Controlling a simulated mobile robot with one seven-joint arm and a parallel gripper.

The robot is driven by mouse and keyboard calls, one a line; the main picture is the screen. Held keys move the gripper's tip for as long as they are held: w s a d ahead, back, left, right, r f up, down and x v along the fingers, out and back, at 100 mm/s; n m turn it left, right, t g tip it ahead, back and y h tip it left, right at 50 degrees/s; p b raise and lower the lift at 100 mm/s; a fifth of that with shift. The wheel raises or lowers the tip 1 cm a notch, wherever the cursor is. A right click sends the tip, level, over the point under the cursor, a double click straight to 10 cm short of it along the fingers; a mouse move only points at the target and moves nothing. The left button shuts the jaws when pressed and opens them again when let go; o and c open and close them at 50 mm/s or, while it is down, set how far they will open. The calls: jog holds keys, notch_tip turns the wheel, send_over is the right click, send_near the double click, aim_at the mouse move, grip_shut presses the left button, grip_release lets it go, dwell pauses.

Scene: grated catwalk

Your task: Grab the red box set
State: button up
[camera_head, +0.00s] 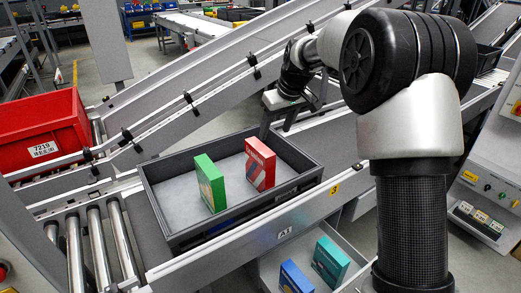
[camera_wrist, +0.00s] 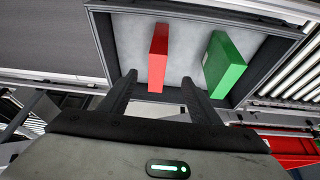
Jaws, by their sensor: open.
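The red box (camera_head: 260,164) stands upright in a dark grey tray (camera_head: 163,219) on the conveyor. A green box (camera_head: 210,183) stands upright to its left in the same tray. In the wrist view the red box (camera_wrist: 158,58) is ahead of my gripper (camera_wrist: 160,85), roughly between the two open fingers, and the green box (camera_wrist: 224,65) is to the right. The fingers hold nothing, and I cannot tell how far the red box is from them.
A red bin (camera_head: 40,133) labelled 7219 stands at the left near metal rollers (camera_head: 98,245). Below the conveyor a light tray holds a blue box (camera_head: 295,277) and a teal box (camera_head: 330,262). The tray walls surround both upright boxes. A sloped conveyor (camera_head: 200,75) runs behind.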

aim_at(260, 163)
jog(key=shift+n, duration=0.3)
jog(key=x, duration=0.7)
jog(key=w+b+x, duration=0.1)
jog(key=x, duration=1.5)
jog(key=shift+w+a+r+b, duration=0.2)
jog(key=shift+w+a+b, duration=0.15)
jog(key=shift+w, duration=0.1)
jog(key=shift+c, duration=0.3)
jog(key=c, duration=1.4)
